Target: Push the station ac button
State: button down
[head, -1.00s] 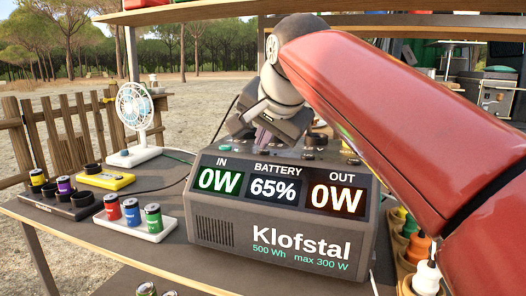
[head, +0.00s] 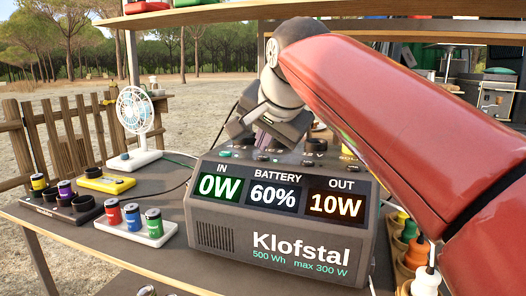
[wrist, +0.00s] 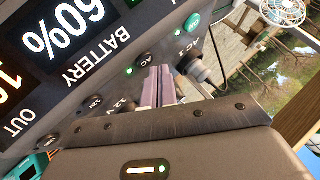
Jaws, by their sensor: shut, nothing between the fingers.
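The power station (head: 215,235) is a grey box with a sloped front on the table. Its display now reads IN 0W, BATTERY 60%, OUT 10W. In the wrist view, the round AC button (wrist: 144,59) is on the top panel beside the display, with a lit green light (wrist: 129,71) beside it. My gripper (wrist: 154,70) is shut and empty, its pale fingertips at or just beside the AC button. I cannot tell whether they touch it. In the head view, my gripper (head: 264,143) is over the station's top, which it partly hides.
A plug sits in the AC 1 socket (wrist: 198,70), close to my fingers. A white fan (head: 133,120) stands at the left of the table. A tray of small cans (head: 140,230) and a yellow item (head: 105,181) lie in front of it. Bottles (head: 422,250) stand at right.

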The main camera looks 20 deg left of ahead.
aim_at(264, 160)
jog(key=shift+r, duration=0.15)
notch_tip(264, 160, up, 6)
jog(key=p, duration=0.5)
dwell(0.4)
